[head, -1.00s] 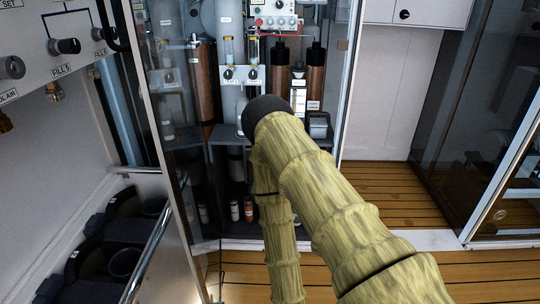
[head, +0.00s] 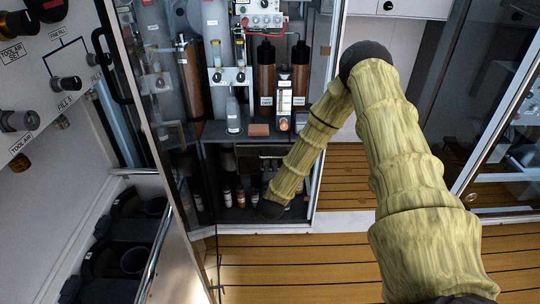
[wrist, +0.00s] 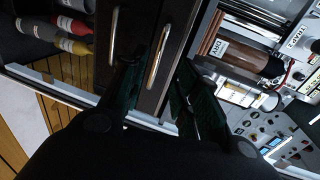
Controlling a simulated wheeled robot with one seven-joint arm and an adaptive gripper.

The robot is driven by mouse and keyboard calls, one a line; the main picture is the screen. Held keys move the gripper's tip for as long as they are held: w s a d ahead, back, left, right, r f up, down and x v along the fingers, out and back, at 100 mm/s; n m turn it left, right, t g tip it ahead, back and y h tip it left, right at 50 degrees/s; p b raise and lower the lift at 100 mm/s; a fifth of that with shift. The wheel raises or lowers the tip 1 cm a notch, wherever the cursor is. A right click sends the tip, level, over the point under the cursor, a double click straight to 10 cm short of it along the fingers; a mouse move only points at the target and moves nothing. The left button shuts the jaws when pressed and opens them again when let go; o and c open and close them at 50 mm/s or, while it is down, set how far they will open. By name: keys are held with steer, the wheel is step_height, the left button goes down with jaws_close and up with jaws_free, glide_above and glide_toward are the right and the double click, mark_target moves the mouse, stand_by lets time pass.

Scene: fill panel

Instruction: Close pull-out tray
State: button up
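In the wrist view, a dark drawer-like front with two metal handles faces me; one handle (wrist: 157,54) lies between my fingers and the other (wrist: 113,32) is left of it. I cannot tell which front belongs to the pull-out tray. My gripper (wrist: 158,82) is open with dark fingers spread apart, and nothing shows held; contact with the handle is unclear. In the head view, the dark shelf edge (head: 215,134) crosses the cabinet at mid height. My forearm reaches down in front of the cabinet's lower part, and the gripper is hard to make out there.
A white bottle (head: 233,115) and a brown block (head: 258,130) stand on the shelf. Small bottles (head: 227,198) stand in the lower bay, left of my wrist. An open glass door (head: 160,150) stands at the left. The wooden floor (head: 340,265) in front is clear.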

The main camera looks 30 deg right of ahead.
mark_target(270, 157)
steer(key=b+x, duration=0.1)
steer(key=x, duration=0.9)
steer(key=shift+w+f, duration=0.1)
steer(key=shift+w, duration=0.05)
jaws_close()
